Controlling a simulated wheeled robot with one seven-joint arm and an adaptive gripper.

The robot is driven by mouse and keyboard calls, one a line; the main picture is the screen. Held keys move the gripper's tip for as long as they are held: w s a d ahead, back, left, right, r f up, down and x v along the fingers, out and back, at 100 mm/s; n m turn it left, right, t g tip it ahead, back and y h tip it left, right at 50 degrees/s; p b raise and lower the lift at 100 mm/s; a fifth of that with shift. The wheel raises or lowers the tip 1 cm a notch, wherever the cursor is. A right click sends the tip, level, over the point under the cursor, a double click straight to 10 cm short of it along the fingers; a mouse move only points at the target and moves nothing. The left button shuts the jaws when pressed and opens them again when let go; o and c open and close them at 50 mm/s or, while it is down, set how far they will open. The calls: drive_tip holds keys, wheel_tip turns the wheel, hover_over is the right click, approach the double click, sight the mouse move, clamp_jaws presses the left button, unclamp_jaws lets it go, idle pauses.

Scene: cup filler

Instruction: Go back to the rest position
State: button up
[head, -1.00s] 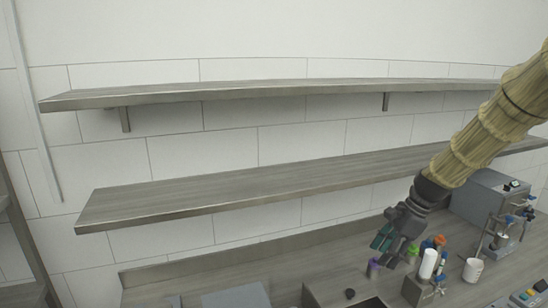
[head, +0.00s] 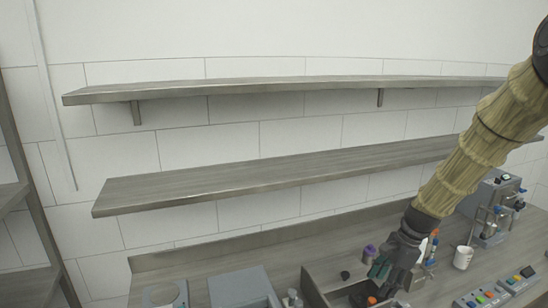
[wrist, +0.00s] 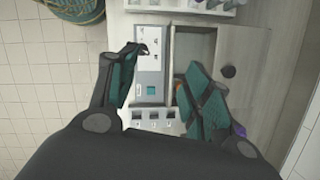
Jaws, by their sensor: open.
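My gripper (head: 380,272) hangs over the counter at the lower right in the head view, at the end of my sleeved arm. In the wrist view my gripper (wrist: 165,85) shows two teal-padded fingers spread apart. Nothing is between the pads. Below the fingers lie a grey panel with a teal button (wrist: 151,90) and an open box compartment (wrist: 193,50). The right finger covers part of the box.
A white cup (head: 462,257) stands on the counter right of my arm, near a grey machine (head: 497,205). Two empty shelves (head: 270,183) run along the wall above. A control panel (head: 484,298) lies at the lower right.

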drive_tip(key=s+a+f+n+h, duration=0.15)
drive_tip(key=s+f+n, duration=0.25)
drive_tip(key=s+f, duration=0.55)
drive_tip(key=s+a+f+n+h, duration=0.1)
drive_tip(key=s+f+n+h, duration=0.15)
drive_tip(key=s+f, duration=0.75)
drive_tip(key=s+a+f+n, duration=0.3)
drive_tip(key=s+f+n, duration=0.25)
drive_tip(key=s, duration=0.45)
drive_tip(key=s+a+f+n, duration=0.2)
drive_tip(key=s+f+n, duration=0.4)
drive_tip(key=s, duration=0.4)
wheel_tip(320, 180, down, 16)
drive_tip(key=m+b, duration=0.1)
drive_tip(key=b, duration=1.3)
drive_tip(key=shift+w+y, duration=0.25)
drive_tip(key=shift+y, duration=0.05)
drive_tip(key=shift+r, duration=0.1)
